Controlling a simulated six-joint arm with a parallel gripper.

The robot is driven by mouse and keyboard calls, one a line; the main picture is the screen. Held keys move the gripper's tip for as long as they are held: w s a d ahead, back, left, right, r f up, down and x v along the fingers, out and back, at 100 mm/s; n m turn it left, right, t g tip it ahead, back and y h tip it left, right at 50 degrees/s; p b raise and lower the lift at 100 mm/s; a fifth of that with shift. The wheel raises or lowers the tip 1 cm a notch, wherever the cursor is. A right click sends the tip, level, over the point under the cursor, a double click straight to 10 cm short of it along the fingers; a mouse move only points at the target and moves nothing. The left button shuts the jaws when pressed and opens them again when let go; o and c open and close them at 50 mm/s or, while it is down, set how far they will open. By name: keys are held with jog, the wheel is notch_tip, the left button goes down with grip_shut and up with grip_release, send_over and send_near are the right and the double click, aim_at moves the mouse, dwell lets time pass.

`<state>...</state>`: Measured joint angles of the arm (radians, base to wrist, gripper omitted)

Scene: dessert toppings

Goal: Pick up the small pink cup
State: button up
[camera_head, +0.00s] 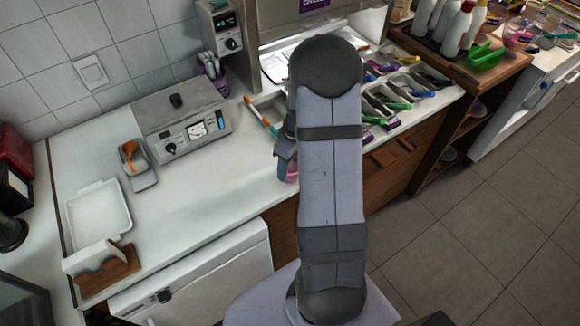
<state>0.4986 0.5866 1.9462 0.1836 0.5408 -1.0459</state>
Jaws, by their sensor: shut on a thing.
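The small pink cup (291,172) shows only in part, at the counter's front edge just left of my arm. My gripper (284,166) is at the cup with its fingers shut on it. My arm hides the cup's right side and much of the gripper. I cannot tell whether the cup touches the counter.
The white counter (235,170) is clear to the left of the gripper. A grey appliance (182,120) and an orange scoop in a holder (137,165) stand further left. Trays of coloured utensils (395,95) lie right of my arm. A white tray (98,215) sits at far left.

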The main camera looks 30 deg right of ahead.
notch_tip(320, 180, up, 9)
jog(key=b, duration=0.2)
jog(key=s+d+f+p, duration=0.2)
jog(key=s+d, duration=0.2)
jog(key=d, duration=0.2)
jog(key=s+d+f+m+p, duration=0.1)
jog(key=s+d+f+p, duration=0.1)
jog(key=s+d, duration=0.3)
jog(key=shift+d+p, duration=0.7)
jog(key=shift+p, duration=0.05)
jog(key=shift+f, duration=0.3)
jog(key=shift+f+b, duration=2.3)
jog(key=shift+f, duration=0.5)
jog(key=shift+f+b, duration=1.3)
jog(key=shift+f, duration=0.05)
dwell(0.6)
